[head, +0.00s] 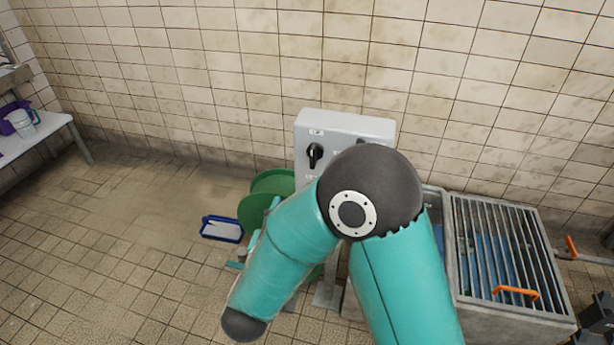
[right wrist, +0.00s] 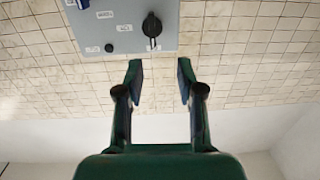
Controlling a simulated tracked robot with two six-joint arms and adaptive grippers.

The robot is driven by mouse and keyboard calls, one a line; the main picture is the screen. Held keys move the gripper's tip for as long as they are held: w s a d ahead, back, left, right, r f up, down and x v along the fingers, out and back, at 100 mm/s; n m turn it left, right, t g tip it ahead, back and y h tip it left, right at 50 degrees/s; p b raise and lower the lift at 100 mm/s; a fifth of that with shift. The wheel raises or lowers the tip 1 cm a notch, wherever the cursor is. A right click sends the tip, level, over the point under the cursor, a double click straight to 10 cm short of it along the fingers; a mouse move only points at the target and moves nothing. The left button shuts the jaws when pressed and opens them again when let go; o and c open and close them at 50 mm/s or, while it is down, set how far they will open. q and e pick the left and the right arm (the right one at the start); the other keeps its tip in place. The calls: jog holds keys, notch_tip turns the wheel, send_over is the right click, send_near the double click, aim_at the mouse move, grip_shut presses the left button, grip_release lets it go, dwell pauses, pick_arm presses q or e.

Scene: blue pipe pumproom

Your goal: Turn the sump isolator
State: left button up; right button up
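A grey switch box (head: 345,124) stands against the tiled wall in the head view. A black rotary switch (head: 315,155) is on its left side, with small labels I cannot read. My arm hides much of its right side. The right wrist view appears upside down and shows the grey box (right wrist: 125,42) with the black rotary switch (right wrist: 152,25), a small black knob (right wrist: 109,48) and a cut-off blue part (right wrist: 84,3). My right gripper (right wrist: 160,72) is open and empty, its fingertips apart from the rotary switch. My left gripper is not in view.
A green reel (head: 258,208) and a blue tray (head: 221,229) are on the floor left of the box. A bench (head: 45,130) stands far left. The left floor is mostly clear.

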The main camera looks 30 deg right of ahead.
aim_at(312, 158)
jog(key=shift+h, duration=0.5)
jog(key=x, duration=1.6)
jog(key=shift+s+d+r+p, duration=0.25)
jog(key=shift+d+p, duration=0.1)
jog(key=shift+d, duration=0.15)
jog(key=shift+m, duration=0.3)
